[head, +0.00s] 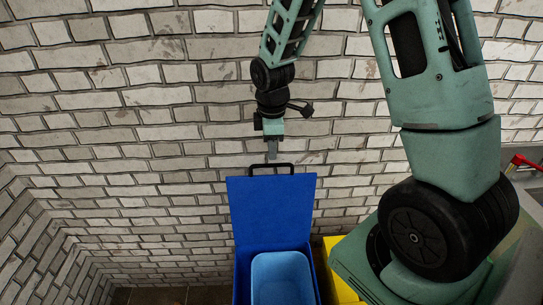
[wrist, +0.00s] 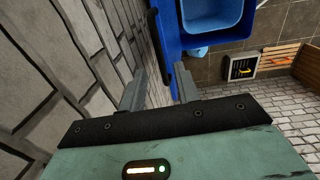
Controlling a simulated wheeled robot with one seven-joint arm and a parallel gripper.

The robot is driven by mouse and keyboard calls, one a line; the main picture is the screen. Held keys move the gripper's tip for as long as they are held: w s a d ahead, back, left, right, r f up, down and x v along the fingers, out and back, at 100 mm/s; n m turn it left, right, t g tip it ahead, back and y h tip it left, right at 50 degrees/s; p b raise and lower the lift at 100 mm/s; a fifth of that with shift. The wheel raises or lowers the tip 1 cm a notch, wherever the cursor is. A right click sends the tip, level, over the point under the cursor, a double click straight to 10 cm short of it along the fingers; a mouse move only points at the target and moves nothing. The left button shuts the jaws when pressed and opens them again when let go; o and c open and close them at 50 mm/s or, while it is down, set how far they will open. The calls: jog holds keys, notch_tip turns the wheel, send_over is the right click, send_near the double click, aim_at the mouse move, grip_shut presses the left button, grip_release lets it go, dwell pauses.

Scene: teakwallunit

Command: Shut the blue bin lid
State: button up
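The blue bin (head: 243,290) stands below with its blue lid (head: 270,210) raised, standing upright near the brick wall. A black handle (head: 272,167) sticks up from the lid's top edge. My gripper (head: 272,153) points down just above this handle; whether it touches cannot be told. In the wrist view my gripper (wrist: 160,90) has its two grey fingers apart. The blue lid (wrist: 168,38) shows edge-on beyond them, and a dark bar, seemingly the handle, lies near the right finger. I see nothing clearly held.
A light blue inner tub (head: 282,280) sits in the open bin. A yellow bin (head: 341,278) stands to its right, partly hidden by my arm. The brick wall (head: 130,130) is close behind the lid.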

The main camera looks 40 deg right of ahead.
aim_at(272, 165)
jog(key=shift+w+d+f+p, duration=0.1)
jog(key=shift+f+p, duration=0.3)
jog(key=shift+f, duration=2.15)
grip_shut()
